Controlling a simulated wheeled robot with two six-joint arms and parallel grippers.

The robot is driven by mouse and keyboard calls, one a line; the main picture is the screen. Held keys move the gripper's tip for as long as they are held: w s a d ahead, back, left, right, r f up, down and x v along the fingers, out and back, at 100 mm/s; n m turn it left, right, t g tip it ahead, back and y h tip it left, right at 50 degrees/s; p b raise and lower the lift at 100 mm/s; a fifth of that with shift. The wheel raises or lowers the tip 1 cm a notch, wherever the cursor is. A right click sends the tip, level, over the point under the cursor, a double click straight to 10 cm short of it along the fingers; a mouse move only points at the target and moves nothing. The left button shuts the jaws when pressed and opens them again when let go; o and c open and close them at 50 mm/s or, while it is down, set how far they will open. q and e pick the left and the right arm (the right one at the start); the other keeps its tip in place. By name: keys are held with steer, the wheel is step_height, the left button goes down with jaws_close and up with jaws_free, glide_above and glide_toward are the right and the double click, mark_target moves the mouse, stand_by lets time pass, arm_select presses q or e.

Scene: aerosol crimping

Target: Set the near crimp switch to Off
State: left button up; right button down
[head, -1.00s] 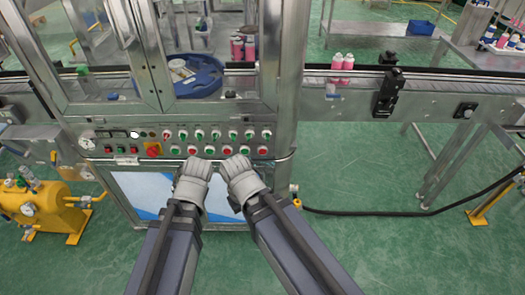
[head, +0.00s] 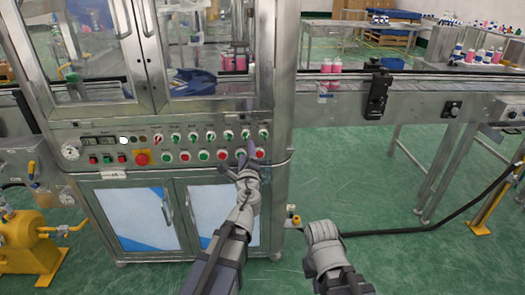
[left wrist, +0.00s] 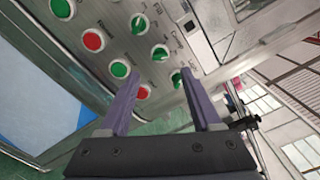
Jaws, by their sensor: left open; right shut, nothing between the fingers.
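The crimp machine's control panel (head: 110,145) has an upper row of selector switches and a lower row of red and green buttons. My left gripper (head: 240,158) is open in front of the panel's right part. In the left wrist view its purple fingers (left wrist: 160,77) point at the panel. A green selector switch (left wrist: 175,78) shows between the fingertips, with another switch (left wrist: 160,52) just beyond. Contact cannot be told. My right gripper (head: 322,238) is shut and empty, low and right of the cabinet.
A red emergency button (head: 141,158) is at the panel's left. A steel conveyor (head: 420,100) with pink bottles (head: 327,67) runs right. A yellow pump unit (head: 30,245) stands at lower left. A black hose (head: 400,232) crosses the open green floor.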

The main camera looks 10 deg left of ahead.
mark_target(246, 138)
arm_select(q)
steer(key=shift+x, duration=3.95)
jaws_close()
